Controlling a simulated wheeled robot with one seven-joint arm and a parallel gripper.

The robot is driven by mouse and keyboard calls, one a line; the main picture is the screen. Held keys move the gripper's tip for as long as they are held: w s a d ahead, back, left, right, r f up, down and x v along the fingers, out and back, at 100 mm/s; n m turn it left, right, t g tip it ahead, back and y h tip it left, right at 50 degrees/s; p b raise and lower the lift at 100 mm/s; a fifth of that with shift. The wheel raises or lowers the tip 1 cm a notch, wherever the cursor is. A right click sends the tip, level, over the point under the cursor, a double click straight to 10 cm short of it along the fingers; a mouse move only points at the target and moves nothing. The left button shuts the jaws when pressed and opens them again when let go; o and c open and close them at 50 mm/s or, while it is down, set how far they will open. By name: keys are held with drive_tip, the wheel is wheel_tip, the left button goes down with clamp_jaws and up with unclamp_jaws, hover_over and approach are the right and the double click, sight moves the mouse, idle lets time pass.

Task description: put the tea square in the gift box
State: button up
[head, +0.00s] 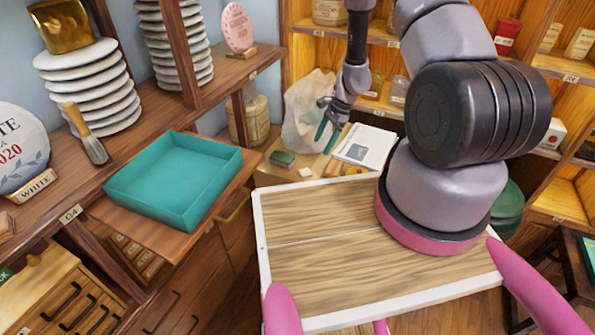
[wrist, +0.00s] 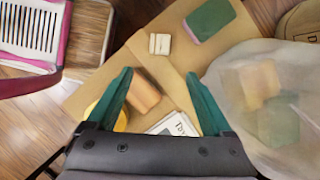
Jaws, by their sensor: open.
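My gripper (wrist: 158,74) is open, its two teal fingers apart. In the wrist view a brown-orange block (wrist: 143,92), probably the tea square, shows between the fingers, closer to the left one. The gap in height is hard to judge. In the head view my gripper (head: 326,139) hangs over the low counter at the back, in front of a clear plastic bag. The brown block is hard to make out there. The gift box, seemingly the open teal tray-like box (head: 145,204), stands on a pull-out board at left and looks empty.
A green block with a pink side (wrist: 210,18), a small pale piece (wrist: 160,44) and a white printed booklet (head: 364,146) lie around the block. The plastic bag (head: 306,112) is close by. Stacked white discs (head: 88,75) stand behind the box.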

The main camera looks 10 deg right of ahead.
sight(308, 171)
drive_tip(key=x, duration=1.1)
drive_tip(key=shift+a+f, duration=0.1)
drive_tip(key=shift+f, duration=0.05)
drive_tip(key=shift+c, duration=0.3)
clamp_jaws()
